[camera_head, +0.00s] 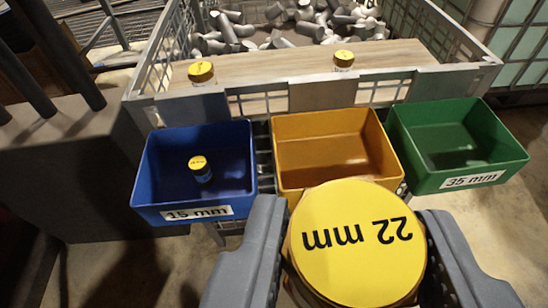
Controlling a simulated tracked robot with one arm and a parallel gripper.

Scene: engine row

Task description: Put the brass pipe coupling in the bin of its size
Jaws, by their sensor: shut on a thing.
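My gripper (345,262) is shut on the pipe coupling (357,245). Its round yellow end faces me and reads "22 mm" upside down; its sides are mostly hidden by the end and the jaws. It is in front of the yellow-orange bin (330,178), overlapping that bin's front wall and hiding any label there. The blue bin (150,175) at left is labelled "15 mm" and holds a small yellow-topped coupling (199,163). The green bin (440,110) at right is labelled "35 mm" and looks empty. The visible inside of the yellow-orange bin looks empty.
Behind the bins is a wire crate (318,97) with a wooden board (270,67) across it. Two yellow-topped couplings stand on the board, one left (201,72) and one right (344,59). Grey cylinders (290,25) are heaped behind the board. A dark block (70,160) stands at left.

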